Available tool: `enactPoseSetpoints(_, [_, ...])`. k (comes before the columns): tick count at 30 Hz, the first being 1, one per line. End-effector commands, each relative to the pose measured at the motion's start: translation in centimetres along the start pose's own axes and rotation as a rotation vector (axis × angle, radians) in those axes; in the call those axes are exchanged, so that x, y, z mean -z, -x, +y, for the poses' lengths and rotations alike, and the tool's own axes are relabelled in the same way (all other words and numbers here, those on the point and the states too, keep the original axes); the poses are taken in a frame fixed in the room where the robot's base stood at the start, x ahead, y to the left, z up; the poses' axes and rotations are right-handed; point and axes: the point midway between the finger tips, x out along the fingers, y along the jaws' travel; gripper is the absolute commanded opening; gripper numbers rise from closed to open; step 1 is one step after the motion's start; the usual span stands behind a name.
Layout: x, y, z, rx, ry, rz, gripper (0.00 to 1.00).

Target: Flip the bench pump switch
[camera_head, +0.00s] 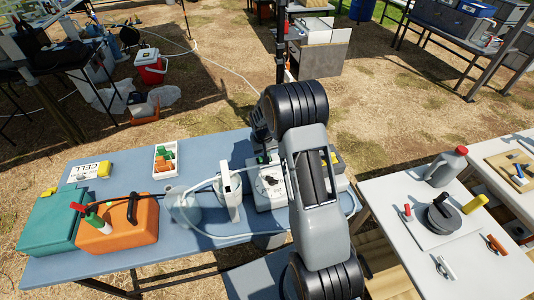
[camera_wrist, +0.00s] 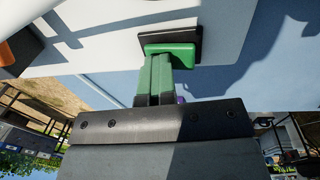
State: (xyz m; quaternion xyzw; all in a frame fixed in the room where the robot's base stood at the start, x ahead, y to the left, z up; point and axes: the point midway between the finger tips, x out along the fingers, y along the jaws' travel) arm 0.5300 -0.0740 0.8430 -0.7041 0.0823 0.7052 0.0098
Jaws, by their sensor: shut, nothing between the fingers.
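The bench pump (camera_head: 270,188) is a white box with a dial on the blue table, partly hidden behind my arm. In the wrist view a green switch (camera_wrist: 185,50) sits on a black plate fixed to a white face. My gripper (camera_wrist: 156,75) is shut, with its green-looking fingers together and nothing between them. Its tips overlap the lower edge of the switch in that view; whether they touch it I cannot tell. In the head view the fingers cannot be made out clearly by the pump.
An orange case (camera_head: 128,232), a teal case (camera_head: 52,222) and a white tray (camera_head: 166,168) are on the blue table (camera_head: 95,268). A white container (camera_head: 229,192) with a hose stands just left of the pump. A white table (camera_head: 400,245) with tools is on the right.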

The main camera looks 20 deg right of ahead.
Motion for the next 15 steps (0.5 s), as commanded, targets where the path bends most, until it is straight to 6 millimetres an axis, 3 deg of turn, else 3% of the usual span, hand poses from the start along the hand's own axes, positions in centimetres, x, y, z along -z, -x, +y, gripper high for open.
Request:
enactPoseSetpoints(8, [-0.5, -0.4, -1.5, 0.004, 0.003, -0.015, 0.00])
enactPoseSetpoints(15, [-0.5, -0.3, -1.6, 0.004, 0.000, -0.016, 0.00])
